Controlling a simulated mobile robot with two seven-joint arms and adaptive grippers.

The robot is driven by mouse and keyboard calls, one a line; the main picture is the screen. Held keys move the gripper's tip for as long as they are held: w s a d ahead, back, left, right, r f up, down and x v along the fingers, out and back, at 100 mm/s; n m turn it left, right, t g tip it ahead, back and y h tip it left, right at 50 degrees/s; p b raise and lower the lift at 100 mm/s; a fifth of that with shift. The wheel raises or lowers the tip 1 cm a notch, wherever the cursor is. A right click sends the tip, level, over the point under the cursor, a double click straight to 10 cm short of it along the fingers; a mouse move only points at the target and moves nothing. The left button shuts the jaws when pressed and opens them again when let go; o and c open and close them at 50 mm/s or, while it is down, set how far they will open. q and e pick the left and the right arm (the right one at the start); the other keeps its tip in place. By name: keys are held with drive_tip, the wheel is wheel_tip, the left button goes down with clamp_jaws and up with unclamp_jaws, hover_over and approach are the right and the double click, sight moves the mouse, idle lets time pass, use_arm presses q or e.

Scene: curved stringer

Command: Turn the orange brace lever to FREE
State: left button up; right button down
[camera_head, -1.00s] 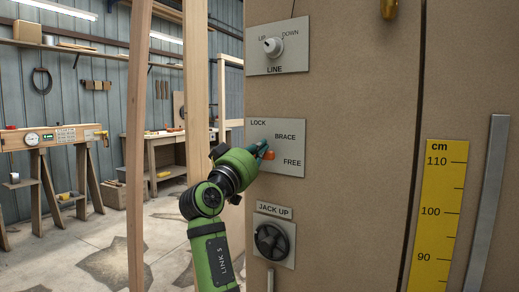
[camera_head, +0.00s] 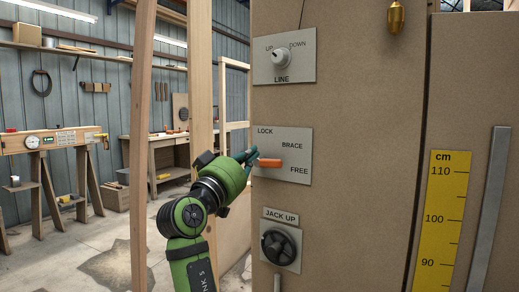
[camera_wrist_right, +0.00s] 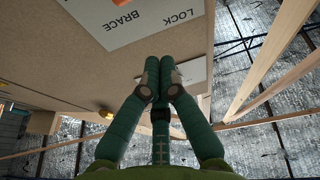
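The orange brace lever (camera_head: 270,163) lies about level on its grey BRACE plate (camera_head: 298,148), its right end pointing just left of and slightly above the word FREE; LOCK is at the plate's upper left. In the wrist view only a sliver of orange (camera_wrist_right: 122,2) shows at the top edge, by the plate's upside-down lettering (camera_wrist_right: 150,25). My right gripper (camera_head: 253,156) is at the plate's left edge, beside the lever's left end; I cannot tell whether they touch. Its teal fingers (camera_wrist_right: 165,62) are together with nothing seen between them. My left gripper is out of view.
Above is the LINE plate with a white knob (camera_head: 280,58); below is the JACK UP plate with a black knob (camera_head: 279,246). A brass plumb weight (camera_head: 396,17) hangs at top right. A yellow cm scale (camera_head: 441,220) stands right. Wooden posts (camera_head: 143,130) stand left of the panel.

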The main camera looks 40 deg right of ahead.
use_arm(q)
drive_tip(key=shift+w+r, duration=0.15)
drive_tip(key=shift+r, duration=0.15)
use_arm(e)
drive_tip(key=shift+v, duration=1.1)
drive_tip(key=shift+w, duration=0.1)
